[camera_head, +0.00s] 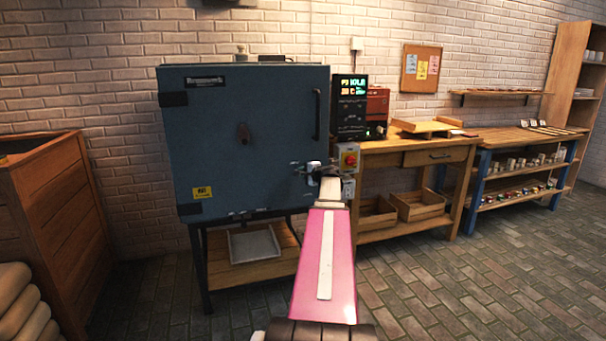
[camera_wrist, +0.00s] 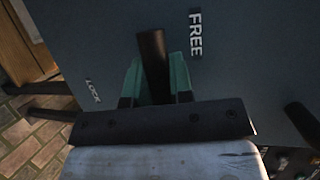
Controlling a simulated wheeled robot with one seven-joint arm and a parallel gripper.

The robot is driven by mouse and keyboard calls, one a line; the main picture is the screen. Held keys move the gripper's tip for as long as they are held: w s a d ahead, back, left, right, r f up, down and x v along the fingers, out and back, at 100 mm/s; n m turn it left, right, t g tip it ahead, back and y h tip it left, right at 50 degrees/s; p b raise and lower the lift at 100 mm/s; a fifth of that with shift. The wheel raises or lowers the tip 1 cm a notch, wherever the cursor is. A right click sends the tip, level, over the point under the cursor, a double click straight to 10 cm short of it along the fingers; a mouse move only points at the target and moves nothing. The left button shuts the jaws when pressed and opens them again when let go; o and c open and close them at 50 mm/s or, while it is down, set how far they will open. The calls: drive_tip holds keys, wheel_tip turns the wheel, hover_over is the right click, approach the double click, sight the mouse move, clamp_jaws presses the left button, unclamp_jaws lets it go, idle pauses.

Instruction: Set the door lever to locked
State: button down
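The door lever (camera_wrist: 153,55) is a dark bar in the wrist view. It sits between the two green fingers of my gripper (camera_wrist: 160,82), which appear closed against its sides. The FREE label (camera_wrist: 195,33) is just right of the lever; the LOCK label (camera_wrist: 93,90) is farther off at the lower left. The lever's free end is up and its lower part is hidden between the fingers. In the head view, my gripper (camera_head: 314,172) is at the lower right of the blue kiln door (camera_head: 240,120). The door looks shut; the lever is mostly hidden there.
A wooden workbench (camera_head: 415,158) is at the right, a wooden cabinet (camera_head: 60,200) at the left. Brick floor is open in front.

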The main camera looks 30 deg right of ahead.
drive_tip(key=shift+f, duration=0.1)
drive_tip(key=shift+f+n+g+h, duration=0.4)
drive_tip(key=shift+f+n+g, duration=0.1)
drive_tip(key=shift+f+n, duration=0.25)
drive_tip(key=shift+s+d+f+n+g+h, duration=0.15)
drive_tip(key=shift+d+f+n+h, duration=0.1)
drive_tip(key=shift+f+n, duration=0.25)
drive_tip(key=shift+w+d+f+n+g+h, duration=0.15)
drive_tip(key=shift+f+n+h, duration=0.1)
drive_tip(key=shift+f+n, duration=0.2)
drive_tip(key=shift+s+d+f+n+g+h, duration=0.25)
drive_tip(key=shift+d+f+n+h, duration=0.3)
drive_tip(key=shift+f+n, duration=0.35)
drive_tip(key=s+d+f+n+g+h, duration=0.1)
drive_tip(key=d+f+n+h, duration=0.1)
drive_tip(key=d+n+h, duration=0.3)
drive_tip(key=shift+s+d+f+n, duration=0.2)
drive_tip(key=shift+d+f+n, duration=0.2)
drive_tip(key=shift+d+n, duration=0.4)
drive_tip(key=shift+a+h, duration=0.1)
drive_tip(key=shift+h, duration=0.15)
